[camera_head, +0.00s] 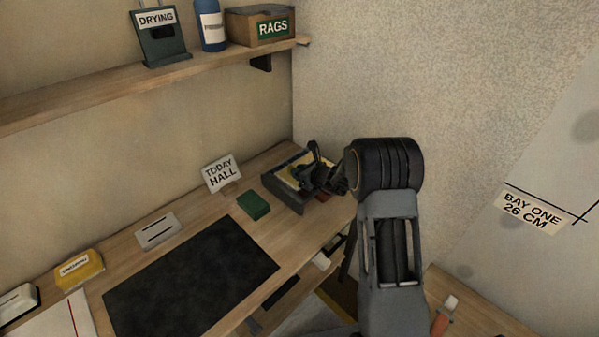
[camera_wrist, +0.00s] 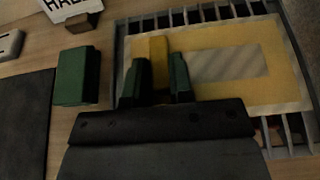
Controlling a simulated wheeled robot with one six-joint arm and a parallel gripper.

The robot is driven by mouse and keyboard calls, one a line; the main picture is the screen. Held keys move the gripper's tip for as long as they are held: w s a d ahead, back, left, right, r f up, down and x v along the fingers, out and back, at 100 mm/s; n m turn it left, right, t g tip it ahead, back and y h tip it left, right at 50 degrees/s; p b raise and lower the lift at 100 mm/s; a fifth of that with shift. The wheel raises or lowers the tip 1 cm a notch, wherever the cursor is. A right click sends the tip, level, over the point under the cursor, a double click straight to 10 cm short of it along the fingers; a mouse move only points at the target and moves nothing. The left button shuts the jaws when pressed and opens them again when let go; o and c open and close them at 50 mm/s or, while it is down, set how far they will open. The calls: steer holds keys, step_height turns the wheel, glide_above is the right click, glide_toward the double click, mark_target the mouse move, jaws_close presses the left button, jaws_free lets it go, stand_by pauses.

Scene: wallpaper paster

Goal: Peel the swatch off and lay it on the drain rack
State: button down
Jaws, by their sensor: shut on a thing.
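The swatch (camera_wrist: 285,62) is a pale yellow sheet with a grey-beige patch in its middle. In the wrist view it lies flat across the bars of the dark drain rack (camera_wrist: 296,137); I cannot tell whether it fully touches them. My gripper (camera_wrist: 157,66) has green fingertips shut on a darker yellow tab (camera_wrist: 158,48) at the swatch's left part. In the head view the rack (camera_head: 283,195) stands at the table's far corner, with my gripper (camera_head: 316,176) over it, hiding much of the swatch.
A green block (camera_head: 253,205) and a "TODAY HALL" card (camera_head: 222,174) stand left of the rack. A black mat (camera_head: 190,278), a yellow box (camera_head: 79,268) and a grey slotted plate (camera_head: 157,231) are on the table (camera_head: 130,262). The wall (camera_head: 400,75) is close behind.

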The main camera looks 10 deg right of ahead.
steer(key=shift+f, duration=0.2)
steer(key=c, duration=0.9)
jaws_free()
steer(key=v, duration=1.3)
steer(key=shift+s+d+r+b, duration=0.15)
steer(key=shift+s+r+b, duration=0.05)
steer(key=shift+s+b, duration=0.1)
